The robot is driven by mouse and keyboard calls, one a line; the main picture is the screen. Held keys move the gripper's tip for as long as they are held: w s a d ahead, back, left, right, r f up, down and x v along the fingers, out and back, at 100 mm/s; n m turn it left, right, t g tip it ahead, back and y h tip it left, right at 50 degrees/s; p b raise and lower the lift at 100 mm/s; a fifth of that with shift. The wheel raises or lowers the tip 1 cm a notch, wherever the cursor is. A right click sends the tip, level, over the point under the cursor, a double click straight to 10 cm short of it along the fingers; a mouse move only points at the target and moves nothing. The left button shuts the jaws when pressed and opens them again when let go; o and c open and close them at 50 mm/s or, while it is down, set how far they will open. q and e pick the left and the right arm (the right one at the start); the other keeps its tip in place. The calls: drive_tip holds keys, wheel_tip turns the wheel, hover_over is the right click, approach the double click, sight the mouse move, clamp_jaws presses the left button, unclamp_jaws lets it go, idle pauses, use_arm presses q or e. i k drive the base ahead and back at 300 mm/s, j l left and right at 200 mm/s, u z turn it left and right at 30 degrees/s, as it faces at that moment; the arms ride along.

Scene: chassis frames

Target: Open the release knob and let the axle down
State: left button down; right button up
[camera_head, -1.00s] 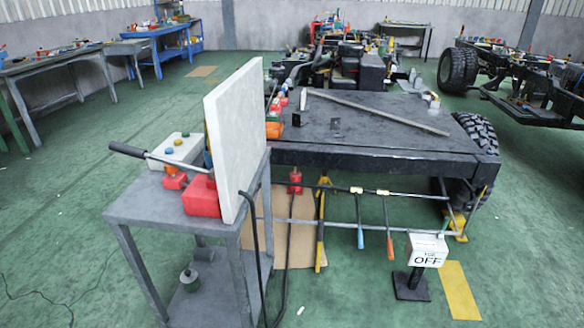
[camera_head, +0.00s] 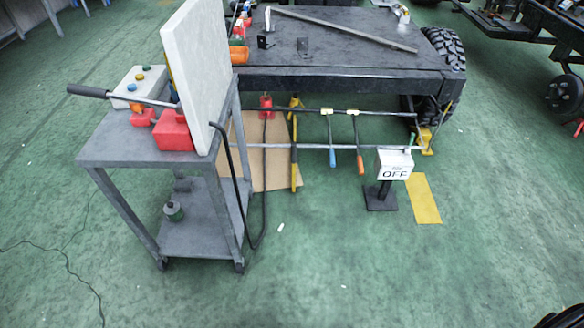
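A red hand pump (camera_head: 172,131) with a long dark-gripped lever (camera_head: 118,95) sits on the grey cart's top, beside a white upright panel (camera_head: 196,70). A small red part (camera_head: 143,117) lies beside the pump. I cannot tell which part is the release knob. A black hose (camera_head: 236,180) runs down from the cart to the floor and on towards a small red jack (camera_head: 266,103) below the chassis front. The dark chassis (camera_head: 340,68) has a wheel (camera_head: 443,60) at its right. I cannot clearly make out the axle. Neither of my grippers is in view.
An OFF sign (camera_head: 395,165) stands by a yellow floor strip (camera_head: 423,198). The green floor in front is mostly clear.

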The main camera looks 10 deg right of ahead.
sight(135, 107)
drive_tip(key=j+u, duration=0.15)
drive_tip(key=u, duration=0.4)
drive_tip(key=i+j, duration=0.2)
drive_tip(key=i+j+z, duration=0.1)
drive_tip(key=j, duration=0.3)
drive_tip(key=i+j+z, duration=0.1)
drive_tip(key=i+j, duration=0.15)
